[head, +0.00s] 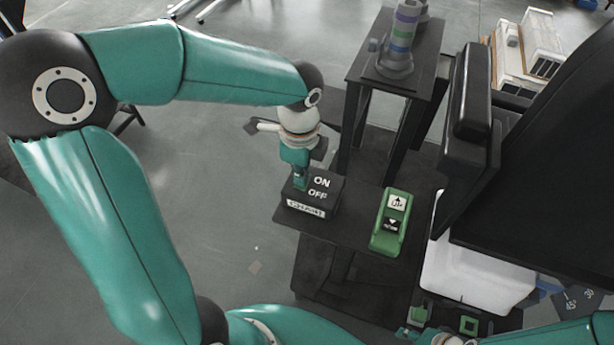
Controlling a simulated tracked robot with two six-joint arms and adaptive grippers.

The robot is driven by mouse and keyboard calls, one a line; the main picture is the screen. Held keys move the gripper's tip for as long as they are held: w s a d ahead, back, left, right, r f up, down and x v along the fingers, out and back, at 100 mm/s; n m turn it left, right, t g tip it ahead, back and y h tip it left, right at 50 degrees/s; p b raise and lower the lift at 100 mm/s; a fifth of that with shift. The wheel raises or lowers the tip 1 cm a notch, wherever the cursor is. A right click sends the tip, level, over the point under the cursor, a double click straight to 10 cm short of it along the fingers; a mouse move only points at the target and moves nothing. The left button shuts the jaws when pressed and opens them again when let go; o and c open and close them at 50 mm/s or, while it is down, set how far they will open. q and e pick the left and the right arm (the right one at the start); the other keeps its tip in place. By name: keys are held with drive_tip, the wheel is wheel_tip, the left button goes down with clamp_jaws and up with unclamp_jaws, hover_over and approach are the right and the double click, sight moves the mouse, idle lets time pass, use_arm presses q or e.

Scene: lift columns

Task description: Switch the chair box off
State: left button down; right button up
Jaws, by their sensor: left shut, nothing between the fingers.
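A black switch box (322,193) with the words ON and OFF on its top stands on a dark shelf. What seems to be my right gripper (440,328) shows only partly at the bottom edge.
A green box (391,222) with an up-arrow key and a dark lower key is to the right on the same dark shelf (345,235). A taller black stand (361,66) behind carries a grey column with coloured bands (402,40). A large black chair-like shape (545,170) fills the right.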

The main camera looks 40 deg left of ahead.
use_arm(q)
drive_tip(key=shift+r+p, duration=2.45)
drive_tip(key=shift+r, duration=0.75)
use_arm(e)
wheel_tip(320, 180, up, 5)
drive_tip(key=shift+r, duration=0.2)
